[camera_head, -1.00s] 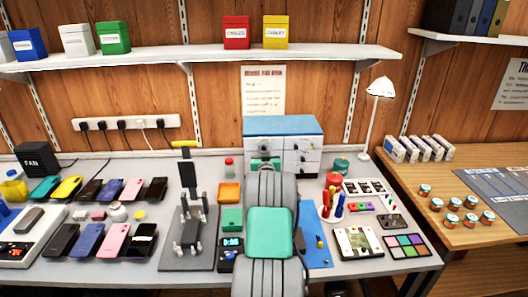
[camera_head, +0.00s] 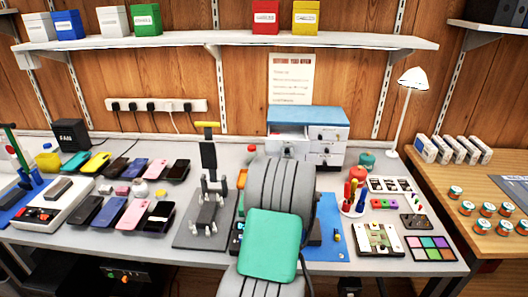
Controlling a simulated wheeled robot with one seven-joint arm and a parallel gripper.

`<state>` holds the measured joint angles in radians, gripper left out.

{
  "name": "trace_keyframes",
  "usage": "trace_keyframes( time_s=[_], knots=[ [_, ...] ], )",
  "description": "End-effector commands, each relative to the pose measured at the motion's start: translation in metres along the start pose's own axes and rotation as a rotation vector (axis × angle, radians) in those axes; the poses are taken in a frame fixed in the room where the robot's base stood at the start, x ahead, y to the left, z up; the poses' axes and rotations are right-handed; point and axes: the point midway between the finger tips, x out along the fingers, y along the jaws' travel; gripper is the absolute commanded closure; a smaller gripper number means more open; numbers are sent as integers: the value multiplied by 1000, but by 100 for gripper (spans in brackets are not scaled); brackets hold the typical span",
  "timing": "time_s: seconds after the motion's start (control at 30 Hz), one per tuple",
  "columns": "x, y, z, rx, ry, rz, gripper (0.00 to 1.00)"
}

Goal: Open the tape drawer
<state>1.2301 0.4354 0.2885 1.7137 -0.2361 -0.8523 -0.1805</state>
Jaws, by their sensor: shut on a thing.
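A small white drawer cabinet with a blue top (camera_head: 308,116) stands at the back of the bench. Its upper left drawer (camera_head: 287,143) looks pulled out toward me, with a strip of its inside showing. The right-hand drawers (camera_head: 327,147) look closed, with dark handles. I cannot read any drawer label. My grey and green arm rises in front of the cabinet and covers its lower left part. My gripper is hidden behind the arm, so its hold on the drawer cannot be seen.
Left of my arm stands a black stand with a yellow top (camera_head: 208,160). Several phones lie farther left. A red-and-blue tool holder (camera_head: 354,200) and a white lamp (camera_head: 412,80) stand to the right. A shelf (camera_head: 230,42) runs above.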

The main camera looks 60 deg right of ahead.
Motion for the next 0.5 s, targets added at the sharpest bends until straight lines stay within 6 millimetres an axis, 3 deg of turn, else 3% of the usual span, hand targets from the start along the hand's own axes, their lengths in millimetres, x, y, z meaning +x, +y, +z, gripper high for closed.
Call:
trace_keyframes(
  time_s=[0.1,0.37,0.4,0.5],
  knots=[
    [-8,11,0,3,3,15,100],
    [-8,13,-1,2,2,17,100],
    [-8,13,-1,2,2,17,80],
    [-8,12,-1,2,2,16,72]
  ],
)
